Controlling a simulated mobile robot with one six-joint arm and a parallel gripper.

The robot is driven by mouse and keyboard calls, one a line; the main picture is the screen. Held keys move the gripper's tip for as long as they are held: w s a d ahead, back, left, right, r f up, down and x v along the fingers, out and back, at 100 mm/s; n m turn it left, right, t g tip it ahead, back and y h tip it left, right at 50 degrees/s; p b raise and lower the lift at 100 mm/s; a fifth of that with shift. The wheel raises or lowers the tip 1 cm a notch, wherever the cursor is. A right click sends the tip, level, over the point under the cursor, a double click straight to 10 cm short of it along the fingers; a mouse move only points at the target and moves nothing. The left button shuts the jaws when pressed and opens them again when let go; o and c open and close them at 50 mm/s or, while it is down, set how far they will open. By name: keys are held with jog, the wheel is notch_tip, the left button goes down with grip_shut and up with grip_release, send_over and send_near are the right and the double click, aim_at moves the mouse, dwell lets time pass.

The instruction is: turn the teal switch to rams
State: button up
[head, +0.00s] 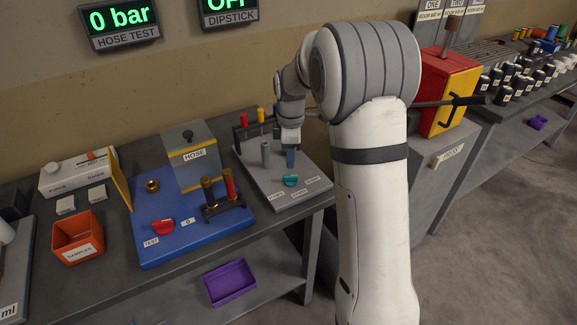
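The teal switch (291,181) is a small knob on the front part of a grey board (265,180) on the bench.
Red and yellow pieces (260,115) stand in a rack behind. A clear HOSE box (192,160) and a blue board with a red switch (163,226) are to the left. The board's front edge is clear.

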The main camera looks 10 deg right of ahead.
aim_at(290, 175)
notch_tip(290, 175, down, 7)
jog(key=shift+r, duration=0.1)
jog(key=shift+c, duration=0.5)
grip_shut()
